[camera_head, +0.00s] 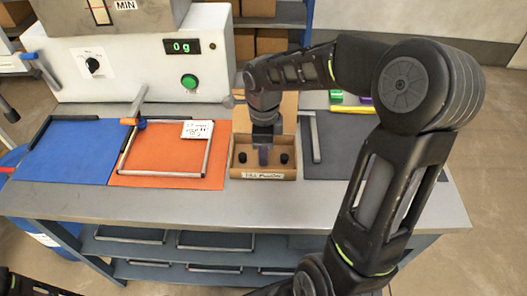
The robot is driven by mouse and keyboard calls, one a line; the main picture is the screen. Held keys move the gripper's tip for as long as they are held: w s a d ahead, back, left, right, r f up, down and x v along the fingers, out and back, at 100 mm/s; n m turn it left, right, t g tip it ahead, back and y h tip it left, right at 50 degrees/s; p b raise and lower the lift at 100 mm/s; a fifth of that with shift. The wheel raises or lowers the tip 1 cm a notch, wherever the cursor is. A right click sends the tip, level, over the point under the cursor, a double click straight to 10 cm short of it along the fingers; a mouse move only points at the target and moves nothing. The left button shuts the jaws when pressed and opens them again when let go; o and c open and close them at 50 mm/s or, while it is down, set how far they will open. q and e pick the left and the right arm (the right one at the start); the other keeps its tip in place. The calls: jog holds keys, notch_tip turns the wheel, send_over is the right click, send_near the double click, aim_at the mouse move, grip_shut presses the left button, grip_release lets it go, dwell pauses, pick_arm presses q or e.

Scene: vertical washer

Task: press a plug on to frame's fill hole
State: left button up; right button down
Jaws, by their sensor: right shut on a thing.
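A small cardboard box (235,172) with a handwritten front label stands at the middle of the bench. Two black plugs show in it, one at the left (242,157) and one at the right (284,158). My right gripper (264,157) points down into the box between them. It is shut on a plug, which its fingers mostly hide. A metal frame (162,174) with a white handwritten tag (197,130) lies on the orange mat (218,175), left of the box. Its fill hole is too small to make out. My left gripper is out of view.
A white machine (140,65) with a "0 g" display (182,47) and a green button (190,82) stands behind. A blue mat (70,155) lies left, and a dark mat (340,145) with a metal bar (314,138) right. The bench's front strip (150,202) is clear.

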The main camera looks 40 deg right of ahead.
jog(key=shift+r+p, duration=2.8)
jog(key=shift+r, duration=1.65)
jog(key=shift+f, duration=0.1)
